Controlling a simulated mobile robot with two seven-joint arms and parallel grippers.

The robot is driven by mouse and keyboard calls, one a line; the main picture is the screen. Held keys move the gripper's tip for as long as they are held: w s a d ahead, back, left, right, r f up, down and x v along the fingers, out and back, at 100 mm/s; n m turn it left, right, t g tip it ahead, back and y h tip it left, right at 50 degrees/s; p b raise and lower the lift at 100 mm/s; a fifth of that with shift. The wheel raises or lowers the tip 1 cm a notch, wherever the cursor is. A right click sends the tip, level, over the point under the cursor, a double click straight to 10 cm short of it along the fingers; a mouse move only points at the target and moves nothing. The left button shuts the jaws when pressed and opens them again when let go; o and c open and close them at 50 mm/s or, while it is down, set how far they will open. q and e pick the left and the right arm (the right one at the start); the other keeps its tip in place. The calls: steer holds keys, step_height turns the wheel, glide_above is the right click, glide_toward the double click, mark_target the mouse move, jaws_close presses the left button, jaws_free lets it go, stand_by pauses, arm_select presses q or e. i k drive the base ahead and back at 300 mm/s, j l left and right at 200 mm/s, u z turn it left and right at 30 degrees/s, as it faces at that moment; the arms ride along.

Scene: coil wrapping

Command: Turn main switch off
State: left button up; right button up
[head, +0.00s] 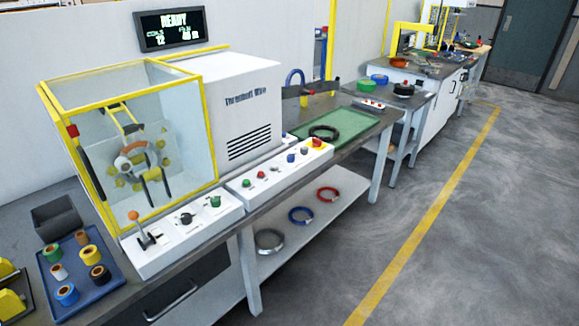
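I cannot tell for sure which control is the main switch. The wrapping machine (238,95) stands on a grey bench, with a sloped white control panel along its front. On the left panel are a lever with an orange ball (134,215), a black rotary knob (186,218) and a green knob (214,201). The right panel has several coloured buttons, including a red one (261,175), and a red mushroom button on a yellow base (317,143). The labels are too small to read. Neither of my grippers is in view.
A blue tray (78,277) of tape rolls lies at lower left. A green mat (345,131) with a black coil is right of the panel. Coils lie on the lower shelf (320,228). The floor (460,240) at right is clear.

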mark_target(317, 142)
steer(key=i+l+u, duration=0.1)
steer(key=u, duration=0.3)
steer(key=i+l+u, duration=0.1)
steer(key=u, duration=0.35)
steer(key=i+l+u, duration=0.15)
steer(key=l, duration=0.15)
steer(key=i+l+u, duration=0.15)
steer(key=l, duration=0.15)
steer(key=l+u, duration=0.15)
steer(key=l, duration=0.15)
steer(key=i+l+u, duration=0.1)
steer(key=l, duration=0.35)
steer(key=i+l+u, duration=0.15)
steer(key=l, duration=0.35)
steer(key=i+l, duration=0.1)
steer(key=l, duration=0.5)
steer(key=i+l, duration=0.1)
steer(key=l, duration=0.5)
steer(key=i+l, duration=0.1)
steer(key=l, duration=0.45)
steer(key=i+l, duration=0.1)
steer(key=l, duration=0.5)
steer(key=u, duration=0.05)
